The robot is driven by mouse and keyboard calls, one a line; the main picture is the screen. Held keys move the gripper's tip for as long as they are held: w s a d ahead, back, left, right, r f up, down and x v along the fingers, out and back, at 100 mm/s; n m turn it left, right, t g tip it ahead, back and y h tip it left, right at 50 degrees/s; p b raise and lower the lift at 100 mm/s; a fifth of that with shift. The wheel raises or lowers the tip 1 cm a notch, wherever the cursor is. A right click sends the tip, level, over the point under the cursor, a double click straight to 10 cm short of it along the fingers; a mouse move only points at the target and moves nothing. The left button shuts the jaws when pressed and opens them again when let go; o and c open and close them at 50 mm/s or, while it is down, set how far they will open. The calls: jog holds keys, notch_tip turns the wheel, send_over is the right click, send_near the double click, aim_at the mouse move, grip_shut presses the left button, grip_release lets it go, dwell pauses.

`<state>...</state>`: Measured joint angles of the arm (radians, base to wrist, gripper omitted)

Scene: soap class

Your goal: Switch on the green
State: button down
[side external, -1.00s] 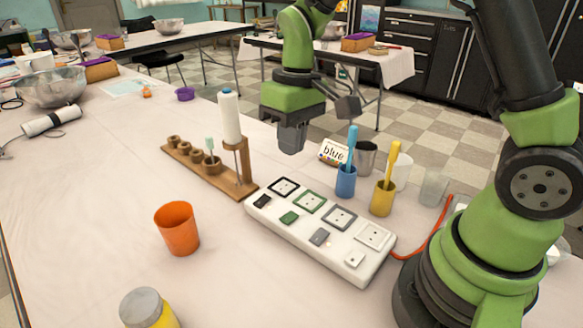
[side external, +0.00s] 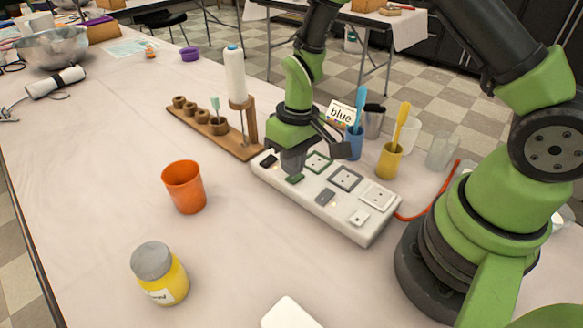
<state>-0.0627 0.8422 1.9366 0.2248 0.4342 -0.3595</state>
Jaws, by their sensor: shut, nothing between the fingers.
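A white power strip (side external: 370,234) lies on the table with a row of square sockets and a rocker switch beside each. The green switch (side external: 295,179) is second from the far left end, beside the green-framed socket (side external: 319,162). My gripper (side external: 292,168) is shut and empty, pointing down right at the green switch. I cannot tell whether its tips touch the switch. The black switch (side external: 268,160) is to its left. The grey switch (side external: 325,197) and the white switch (side external: 359,218) are to its right, with a small orange glow near the grey one. My gripper hides the black-framed socket.
A blue cup (side external: 354,146) and a yellow cup (side external: 389,161), each with a toothbrush, stand close behind the strip. A wooden rack (side external: 240,148) with a white bottle (side external: 235,75) is at its left. An orange cup (side external: 184,187) and a yellow jar (side external: 166,278) stand in front.

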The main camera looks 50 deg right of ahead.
aim_at(290, 180)
jog(key=shift+a+f, duration=0.15)
jog(key=shift+f, duration=0.7)
jog(key=shift+f, duration=0.1)
jog(key=shift+f, duration=0.1)
jog(key=shift+d+r, duration=0.25)
jog(key=shift+d, duration=0.5)
jog(key=shift+r, duration=0.15)
notch_tip(290, 180, up, 14)
jog(key=a, duration=0.1)
jog(key=shift+a, duration=0.35)
